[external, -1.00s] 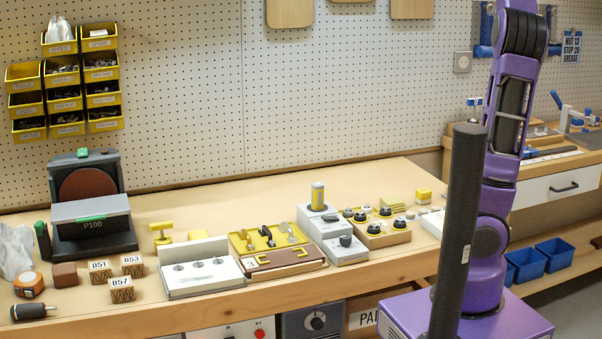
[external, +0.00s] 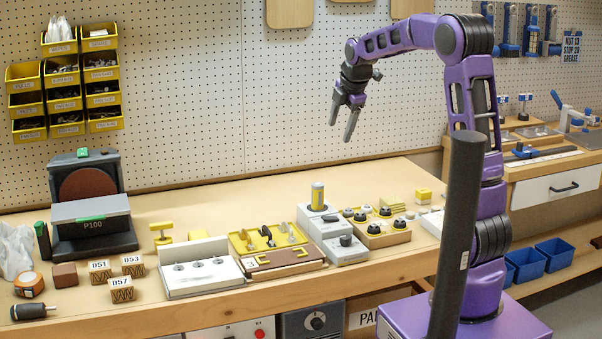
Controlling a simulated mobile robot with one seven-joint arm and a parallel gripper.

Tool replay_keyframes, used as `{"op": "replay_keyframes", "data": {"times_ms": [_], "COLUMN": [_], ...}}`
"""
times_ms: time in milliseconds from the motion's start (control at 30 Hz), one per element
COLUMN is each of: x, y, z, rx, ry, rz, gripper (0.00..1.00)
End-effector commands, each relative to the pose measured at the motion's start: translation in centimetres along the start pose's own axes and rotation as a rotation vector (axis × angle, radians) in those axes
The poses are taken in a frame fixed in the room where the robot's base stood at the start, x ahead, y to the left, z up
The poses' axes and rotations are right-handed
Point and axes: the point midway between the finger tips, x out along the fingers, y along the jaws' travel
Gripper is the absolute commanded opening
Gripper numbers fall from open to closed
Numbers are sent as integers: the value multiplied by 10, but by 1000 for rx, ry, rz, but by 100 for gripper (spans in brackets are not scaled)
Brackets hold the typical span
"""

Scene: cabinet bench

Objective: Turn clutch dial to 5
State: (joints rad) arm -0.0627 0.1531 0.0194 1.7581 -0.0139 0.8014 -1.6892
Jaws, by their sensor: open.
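Several dials show, and I cannot tell by label which one is the clutch dial. A grey unit (external: 345,255) on the bench has a dark knob (external: 346,241) on its front part, and a yellow-and-grey cylinder (external: 318,196) stands on its rear part. A dark panel (external: 295,325) under the bench front carries a round knob (external: 316,321). No numbers or pointer settings are readable. My gripper (external: 342,130) is open and empty, pointing down high above the bench, apart from everything.
Right of the grey unit is a wooden block (external: 384,238) with several black knobs. Left of it are a yellow tray (external: 240,245) and a white box with round fittings (external: 205,288). A black post (external: 458,230) stands before my arm.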

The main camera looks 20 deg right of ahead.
Motion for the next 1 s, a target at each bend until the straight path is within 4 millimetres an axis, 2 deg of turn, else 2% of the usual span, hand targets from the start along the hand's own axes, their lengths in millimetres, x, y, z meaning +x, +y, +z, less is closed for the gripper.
{"op": "replay_keyframes", "data": {"times_ms": [33, 100, 233, 367, 533, 1000], "x": [13, 21, 25, 26, 43, 135], "y": [-28, -61, -100, -116, -125, -167], "z": [-11, -26, -43, -49, -51, -58], "rx": [-78, -185, -319, -373, -379, -378], "ry": [25, 62, 117, 141, 144, 143], "rz": [-101, -217, -355, -409, -413, -413], "gripper": [69, 69, 69, 69, 69, 69]}}
